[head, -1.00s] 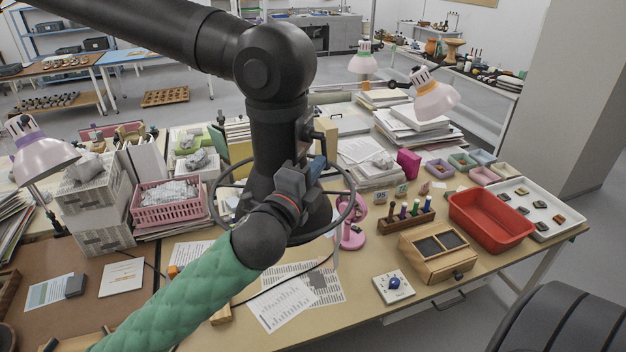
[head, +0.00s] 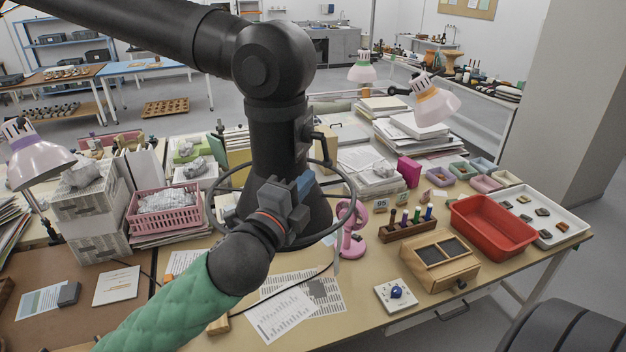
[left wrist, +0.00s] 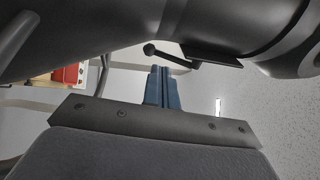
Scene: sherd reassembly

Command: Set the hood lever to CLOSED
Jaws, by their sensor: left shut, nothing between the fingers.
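The black extraction hood (head: 262,140) hangs from a thick black arm over the table, with a ring around its flared mouth. A small dark lever (head: 318,136) sticks out from the right side of its neck. In the left wrist view the lever (left wrist: 172,56) shows as a thin rod with a ball knob, pointing left from a dark plate. No lever markings are legible. My left gripper (head: 304,186) is shut and empty, in front of the hood and below the lever. In the left wrist view its blue fingertips (left wrist: 161,72) are together, just below the lever rod. My right gripper is not in view.
The hood's ring (head: 352,205) passes close around my left gripper. Papers (head: 285,315) lie flat on the table.

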